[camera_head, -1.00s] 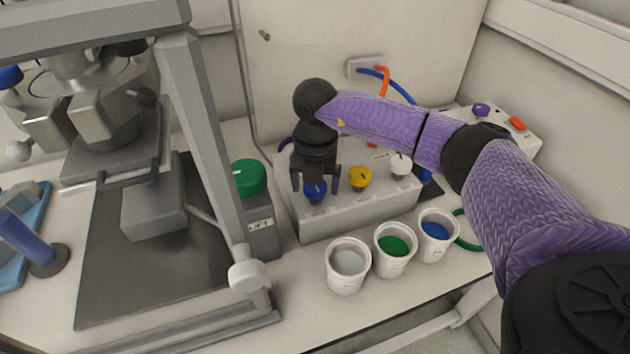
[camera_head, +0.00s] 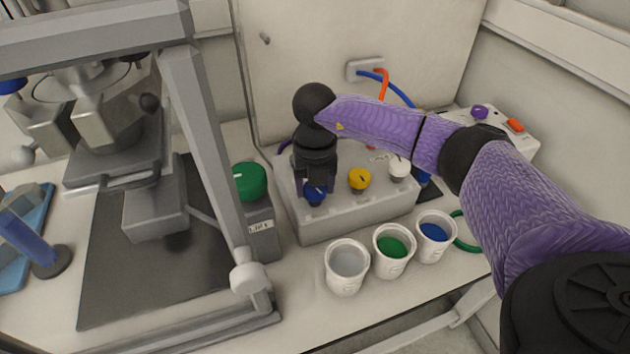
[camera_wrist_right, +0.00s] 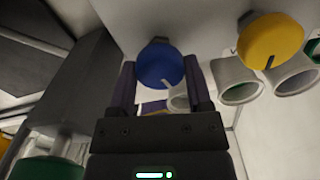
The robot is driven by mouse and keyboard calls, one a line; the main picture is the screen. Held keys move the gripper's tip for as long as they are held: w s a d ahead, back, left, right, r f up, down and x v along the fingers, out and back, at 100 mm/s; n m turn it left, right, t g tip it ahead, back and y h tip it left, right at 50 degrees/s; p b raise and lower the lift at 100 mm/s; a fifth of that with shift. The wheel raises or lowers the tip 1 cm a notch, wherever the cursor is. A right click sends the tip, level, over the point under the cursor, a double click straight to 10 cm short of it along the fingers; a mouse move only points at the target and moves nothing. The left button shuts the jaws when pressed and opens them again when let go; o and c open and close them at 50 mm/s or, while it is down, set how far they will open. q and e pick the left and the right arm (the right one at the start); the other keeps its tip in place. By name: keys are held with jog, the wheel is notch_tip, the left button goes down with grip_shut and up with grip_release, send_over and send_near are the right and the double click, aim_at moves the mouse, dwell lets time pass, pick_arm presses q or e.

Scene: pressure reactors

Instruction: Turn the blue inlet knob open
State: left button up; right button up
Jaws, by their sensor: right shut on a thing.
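The blue inlet knob (camera_head: 315,195) sits on the front left of the light grey control box (camera_head: 330,225). My right gripper (camera_head: 315,188) reaches down over it and is shut on it, with a finger on each side. The right wrist view shows the blue knob (camera_wrist_right: 160,65) between the two dark fingers (camera_wrist_right: 162,85), with its pale pointer mark toward the lower right. My left gripper is not in view.
A yellow knob (camera_head: 359,179) and a white knob (camera_head: 399,168) sit to the right on the box. Cups with grey (camera_head: 347,266), green (camera_head: 394,249) and blue (camera_head: 436,235) contents stand in front. A green-topped unit (camera_head: 250,181) and grey frame (camera_head: 205,150) stand left.

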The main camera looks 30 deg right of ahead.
jog(key=n, duration=0.4)
jog(key=shift+n+p, duration=0.3)
jog(key=shift+p, duration=0.05)
jog(key=n, duration=0.3)
jog(key=shift+n, duration=0.3)
jog(key=n, duration=0.4)
jog(key=shift+n, duration=1.1)
jog(key=o, duration=1.3)
notch_tip(320, 180, up, 10)
jog(key=shift+f+p, duration=0.1)
jog(key=shift+p, duration=0.95)
